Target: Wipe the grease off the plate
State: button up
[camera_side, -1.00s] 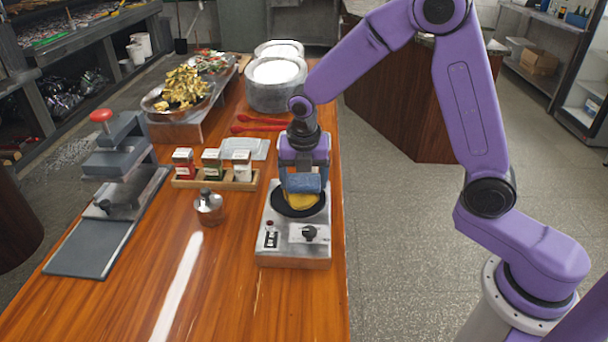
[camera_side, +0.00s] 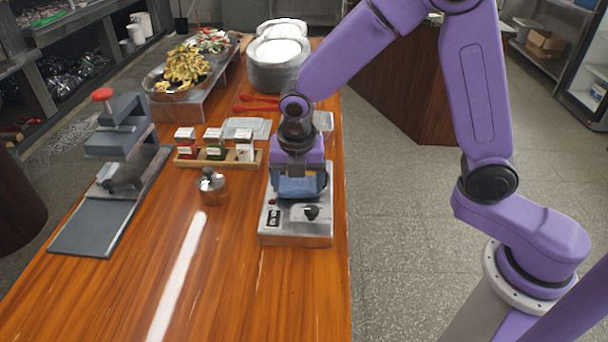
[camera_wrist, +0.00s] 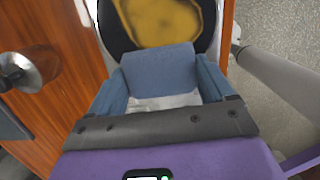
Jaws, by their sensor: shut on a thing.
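The plate is a round black disc on top of the grey hot-plate unit (camera_side: 296,238). In the wrist view the plate (camera_wrist: 108,22) shows at the top, with a yellow grease patch (camera_wrist: 158,20) on it. My gripper (camera_side: 299,178) is low over the plate, shut on a blue sponge (camera_wrist: 160,68). The sponge also shows in the side view (camera_side: 298,188), at the plate's near part. I cannot tell whether it presses on the plate. The gripper and sponge hide much of the plate in the side view, and no grease shows there.
A metal pot (camera_side: 211,186) stands left of the unit. A press with a red knob (camera_side: 102,95) is at the left. Red utensils (camera_side: 256,108) and stacked plates (camera_side: 279,75) lie farther back. The front counter is clear.

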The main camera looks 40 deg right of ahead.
jog(key=shift+w+a, duration=0.35)
jog(key=shift+w+d, duration=0.2)
jog(key=shift+w, duration=0.05)
jog(key=shift+w+d+r, duration=0.1)
jog(key=shift+w+d, duration=3.1)
jog(key=shift+d, duration=0.1)
jog(key=shift+s+a, duration=1.05)
jog(key=shift+a, duration=0.1)
jog(key=shift+s+a, duration=1.6)
jog(key=shift+s, duration=0.05)
jog(key=shift+s+a, duration=0.25)
jog(key=shift+a, duration=0.05)
jog(key=shift+s+a, duration=0.5)
jog(key=shift+r, duration=4.05)
